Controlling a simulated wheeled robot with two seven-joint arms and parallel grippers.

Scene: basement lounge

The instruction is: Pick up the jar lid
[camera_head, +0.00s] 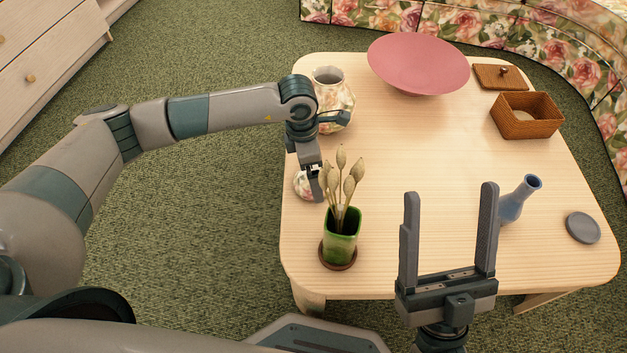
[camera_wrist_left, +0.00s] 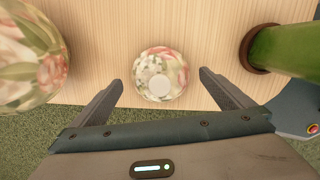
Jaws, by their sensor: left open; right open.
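The jar lid (camera_head: 301,184), floral and rounded with a pale knob, lies on the wooden table near its left edge, partly hidden by my left gripper in the head view. In the left wrist view, the lid (camera_wrist_left: 160,74) shows whole, between and just beyond the fingertips. My left gripper (camera_wrist_left: 160,84) is open and empty, pointing down over the lid; in the head view the gripper (camera_head: 315,183) is seen edge-on. The matching floral jar (camera_head: 335,98) stands open behind it. My right gripper (camera_head: 450,191) is open and empty over the table's front.
A green plant pot (camera_head: 341,240) on a brown saucer stands close to the lid, nearer me. A pink bowl (camera_head: 418,62), wicker basket (camera_head: 527,118), wicker lid (camera_head: 499,77), blue vase (camera_head: 513,203) and grey disc (camera_head: 583,228) occupy the table (camera_head: 420,150). Its middle is clear.

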